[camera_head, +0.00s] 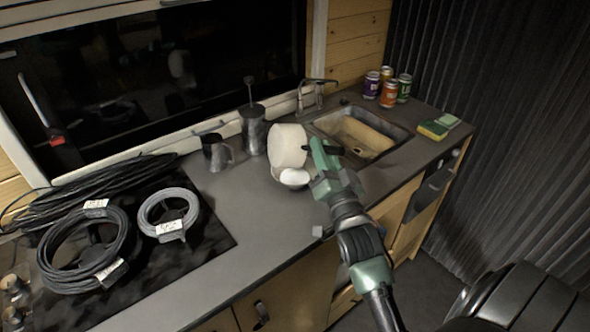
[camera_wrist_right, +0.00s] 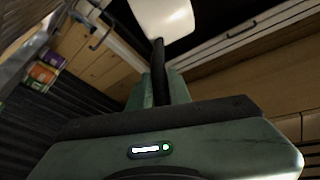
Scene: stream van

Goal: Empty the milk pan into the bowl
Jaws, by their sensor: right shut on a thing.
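The milk pan (camera_head: 287,145) is cream white and is tipped on its side above the counter. My right gripper (camera_head: 322,153) is shut on its dark handle, just right of the pan. In the right wrist view the pan (camera_wrist_right: 165,16) shows at the top, with the black handle running down to the gripper (camera_wrist_right: 158,88). The bowl (camera_head: 284,180) sits on the counter just below the pan. A smooth white shape shows at the bowl; I cannot tell whether it is contents. The pan's inside is hidden. My left gripper is not in view.
A dark mug (camera_head: 216,153) and a metal French press (camera_head: 253,131) stand left of the pan. The sink (camera_head: 352,136) lies to the right, with several cans (camera_head: 389,94) and a sponge (camera_head: 433,130) beyond. Cable coils (camera_head: 85,250) cover the left end.

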